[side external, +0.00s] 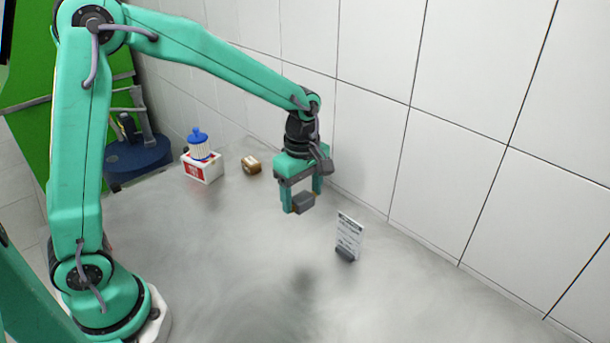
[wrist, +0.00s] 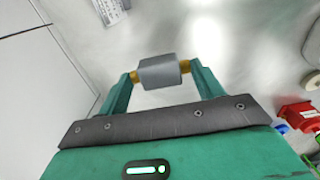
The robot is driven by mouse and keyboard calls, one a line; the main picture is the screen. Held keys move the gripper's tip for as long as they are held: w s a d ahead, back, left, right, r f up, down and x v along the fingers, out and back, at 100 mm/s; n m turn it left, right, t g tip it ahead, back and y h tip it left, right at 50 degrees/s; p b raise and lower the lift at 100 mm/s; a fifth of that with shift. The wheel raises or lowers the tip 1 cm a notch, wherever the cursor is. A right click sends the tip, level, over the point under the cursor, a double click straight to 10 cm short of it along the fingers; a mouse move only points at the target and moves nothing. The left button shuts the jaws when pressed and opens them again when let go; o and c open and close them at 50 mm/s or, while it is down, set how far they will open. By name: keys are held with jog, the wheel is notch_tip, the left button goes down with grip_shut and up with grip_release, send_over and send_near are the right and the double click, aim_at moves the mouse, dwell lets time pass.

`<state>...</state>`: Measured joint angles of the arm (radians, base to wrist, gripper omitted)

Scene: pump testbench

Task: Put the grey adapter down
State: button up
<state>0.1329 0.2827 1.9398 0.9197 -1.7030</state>
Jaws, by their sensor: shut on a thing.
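The grey adapter (side external: 304,202) is a small grey block held between the fingers of my gripper (side external: 301,201), above the metal table (side external: 240,265). A faint dark shadow lies on the table below and there is a gap under the adapter.
A small sign (side external: 350,236) on a dark foot stands right of my gripper. The tiled wall (side external: 400,130) runs behind. The front table area is clear.

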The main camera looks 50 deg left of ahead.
jog(key=w+a+f, duration=0.1)
jog(key=a+f, duration=0.1)
jog(key=a, duration=0.1)
jog(key=w+a+f, duration=0.2)
jog(key=a, duration=0.2)
jog(key=w+a+f, duration=0.1)
jog(key=a+f, duration=0.1)
jog(key=a, duration=0.1)
jog(key=shift+w+a+f, duration=0.2)
jog(key=shift+w+f, duration=0.2)
jog(key=shift+f, duration=0.1)
jog(key=shift+f, duration=1.9)
jog(key=shift+f, duration=0.15)
jog(key=o, duration=1)
